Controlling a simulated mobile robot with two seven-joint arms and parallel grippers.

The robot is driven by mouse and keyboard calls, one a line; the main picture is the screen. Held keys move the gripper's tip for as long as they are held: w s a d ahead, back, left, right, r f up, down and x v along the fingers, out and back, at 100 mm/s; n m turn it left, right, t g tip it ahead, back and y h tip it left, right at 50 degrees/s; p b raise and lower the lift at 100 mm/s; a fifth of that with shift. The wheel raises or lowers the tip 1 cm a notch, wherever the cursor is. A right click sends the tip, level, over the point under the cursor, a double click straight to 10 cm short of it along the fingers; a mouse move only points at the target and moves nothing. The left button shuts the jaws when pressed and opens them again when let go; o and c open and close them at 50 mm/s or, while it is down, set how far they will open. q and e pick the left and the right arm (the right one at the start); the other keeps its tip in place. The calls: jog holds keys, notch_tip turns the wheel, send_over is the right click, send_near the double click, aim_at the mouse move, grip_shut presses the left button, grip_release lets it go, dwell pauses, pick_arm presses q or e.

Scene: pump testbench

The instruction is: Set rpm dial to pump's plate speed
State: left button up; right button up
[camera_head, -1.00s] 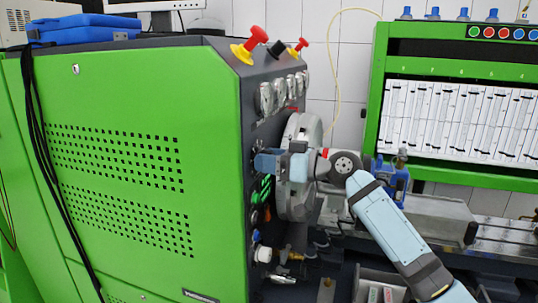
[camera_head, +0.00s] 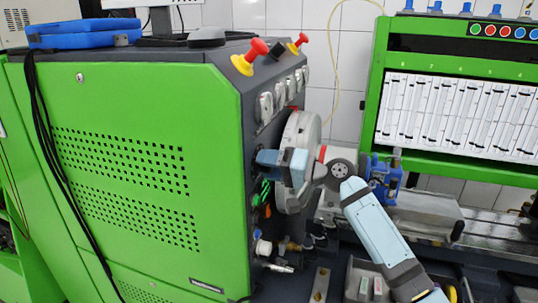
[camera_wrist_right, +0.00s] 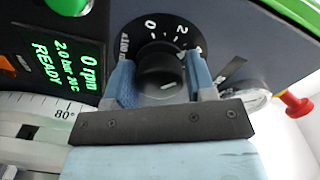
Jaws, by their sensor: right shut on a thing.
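The rpm dial (camera_wrist_right: 162,75) is a black knob on a black round scale plate in the right wrist view. The numbers 0 and 2 show above it, and the lower part of the scale is hidden. My right gripper (camera_wrist_right: 160,82) has its blue fingers on both sides of the knob and is shut on it. The green display (camera_wrist_right: 62,68) beside it reads 0 rpm, 2.0 bar and READY. In the head view my right gripper (camera_head: 268,163) is at the bench's side panel, and the dial is hidden behind it. The blue pump (camera_head: 384,178) stands right of my wrist. Its plate is not readable. My left gripper is out of view.
A big grey disc (camera_head: 302,150) stands close beside my right gripper. Red and yellow push buttons (camera_head: 250,57) sit on the green cabinet's top edge (camera_head: 215,50). Hose fittings (camera_head: 276,248) stick out below the gripper. A blue case (camera_head: 80,33) lies on top.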

jog(key=m+p, duration=0.5)
jog(key=shift+r, duration=0.25)
jog(key=m+p, duration=0.2)
jog(key=shift+m, duration=0.3)
jog(key=shift+f+m+p, duration=0.1)
jog(key=shift+m+p, duration=0.75)
jog(key=shift+m, duration=0.05)
jog(key=shift+f, duration=0.15)
jog(key=o, duration=0.8)
jog(key=shift+d, duration=0.1)
